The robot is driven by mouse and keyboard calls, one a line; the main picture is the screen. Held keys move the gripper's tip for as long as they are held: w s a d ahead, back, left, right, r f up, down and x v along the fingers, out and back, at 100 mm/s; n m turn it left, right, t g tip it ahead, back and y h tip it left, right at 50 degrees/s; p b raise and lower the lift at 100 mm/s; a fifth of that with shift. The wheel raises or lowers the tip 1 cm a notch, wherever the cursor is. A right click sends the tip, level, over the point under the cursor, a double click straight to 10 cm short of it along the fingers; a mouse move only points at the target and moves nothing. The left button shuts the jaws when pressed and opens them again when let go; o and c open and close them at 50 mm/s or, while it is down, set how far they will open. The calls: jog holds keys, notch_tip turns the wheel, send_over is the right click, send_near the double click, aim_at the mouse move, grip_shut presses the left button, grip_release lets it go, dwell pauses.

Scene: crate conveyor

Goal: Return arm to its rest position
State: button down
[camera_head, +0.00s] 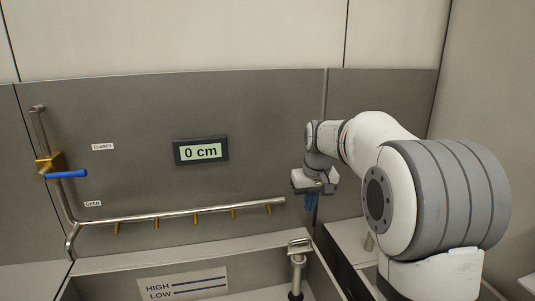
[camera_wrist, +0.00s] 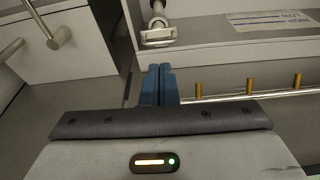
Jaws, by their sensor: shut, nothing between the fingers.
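My gripper (camera_head: 311,201) hangs at the end of my arm, right of the pipe's end, with its blue fingers pointing down in the head view. In the wrist view the two blue fingers (camera_wrist: 159,84) are together with nothing between them. The fingers appear apart from the pipe and from the handled post near them.
A metal pipe (camera_head: 180,216) with several brass nozzles runs along the back panel. A blue valve lever (camera_head: 66,174) is at the left, between CLOSED and OPEN labels. A display (camera_head: 201,151) reads 0 cm. A post with a handle (camera_head: 299,249) stands in the basin (camera_head: 120,263).

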jog(key=s+f+m, duration=0.1)
jog(key=s+f, duration=0.1)
jog(key=s, duration=1.3)
jog(key=s+f, duration=0.3)
jog(key=s, duration=1.2)
jog(key=shift+s+d+m, duration=0.2)
jog(key=shift+d+m, duration=0.2)
jog(key=shift+s, duration=0.1)
